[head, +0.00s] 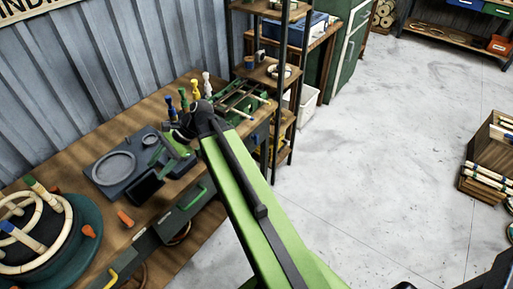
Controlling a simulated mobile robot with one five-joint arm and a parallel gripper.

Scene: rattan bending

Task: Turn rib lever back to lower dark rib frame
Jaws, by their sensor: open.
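My gripper (163,160) is open at the end of my green arm, low over the bench beside a dark grey block (112,170) with a round recess. Several upright levers stand just behind it, with blue (183,97), green (171,108), yellow (195,90) and white (206,82) knobs. I cannot tell which one is the rib lever. A dark green frame (238,97) with pale rods lies to their right, partly hidden by my arm. I cannot tell for certain that it is the rib frame. The fingertips are small and I see nothing between them.
The wooden bench (150,112) runs along a corrugated wall. A round dark green form (82,248) with rattan hoops stands at the lower left. An orange peg (125,218) lies near the bench edge. A shelf rack (283,75) stands beyond the bench.

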